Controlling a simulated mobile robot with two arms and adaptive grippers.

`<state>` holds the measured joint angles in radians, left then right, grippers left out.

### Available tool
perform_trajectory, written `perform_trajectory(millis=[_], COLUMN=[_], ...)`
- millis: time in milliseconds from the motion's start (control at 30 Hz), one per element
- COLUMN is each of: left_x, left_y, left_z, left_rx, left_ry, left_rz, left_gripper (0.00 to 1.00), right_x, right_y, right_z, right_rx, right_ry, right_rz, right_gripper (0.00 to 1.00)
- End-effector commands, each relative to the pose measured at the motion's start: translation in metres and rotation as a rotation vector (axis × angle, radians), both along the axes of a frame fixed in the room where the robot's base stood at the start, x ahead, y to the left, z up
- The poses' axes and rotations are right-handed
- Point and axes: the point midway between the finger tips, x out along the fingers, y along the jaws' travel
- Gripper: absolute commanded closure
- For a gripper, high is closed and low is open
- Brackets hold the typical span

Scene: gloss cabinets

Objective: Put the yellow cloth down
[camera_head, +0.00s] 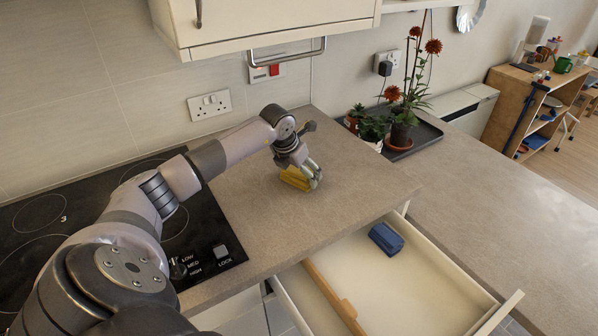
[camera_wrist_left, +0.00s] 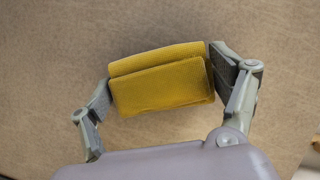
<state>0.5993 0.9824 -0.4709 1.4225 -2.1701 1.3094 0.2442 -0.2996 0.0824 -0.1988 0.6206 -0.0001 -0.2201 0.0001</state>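The yellow cloth (camera_head: 293,179) is a folded bundle at the counter surface (camera_head: 345,190), right of the hob. In the left wrist view the cloth (camera_wrist_left: 160,80) lies between my left gripper's two fingers. My left gripper (camera_head: 308,176) points down over the counter. In the wrist view its fingers (camera_wrist_left: 160,88) meet the two ends of the cloth and look shut on it. I cannot tell whether the cloth's underside rests on the counter or hangs just above it. My right gripper is not in view.
An open drawer (camera_head: 455,268) below the counter holds a blue item (camera_head: 386,239) and a wooden divider (camera_head: 330,292). The black hob (camera_head: 205,220) lies left. A dark tray (camera_head: 428,134) with potted plants stands behind right. A cabinet (camera_head: 270,22) hangs above. The counter around the cloth is clear.

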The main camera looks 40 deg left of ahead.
Motion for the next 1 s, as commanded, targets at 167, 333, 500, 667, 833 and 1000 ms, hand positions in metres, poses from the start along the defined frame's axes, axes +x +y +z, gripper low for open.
perform_trajectory(millis=[167,333,500,667,833,1000], left_x=[0.000,0.000,0.000,-0.002,-0.013,-0.028], left_y=[0.000,0.000,0.000,0.000,0.000,-0.002], left_z=[0.000,0.000,0.001,0.008,0.035,0.070], left_rx=[0.000,0.000,0.000,0.002,0.004,0.003], left_ry=[0.000,0.000,0.000,-0.002,-0.005,-0.004], left_rz=[0.000,0.000,0.000,-0.001,-0.001,0.000], left_gripper=[0.03,0.00,0.00,0.00,0.00,0.00], right_x=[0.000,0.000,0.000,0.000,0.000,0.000], right_y=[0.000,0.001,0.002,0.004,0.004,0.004], right_z=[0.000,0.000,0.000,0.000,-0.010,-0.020], right_rx=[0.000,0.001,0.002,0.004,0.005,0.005], right_ry=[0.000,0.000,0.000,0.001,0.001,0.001], right_rz=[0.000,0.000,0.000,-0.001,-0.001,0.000], right_gripper=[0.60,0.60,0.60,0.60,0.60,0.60])
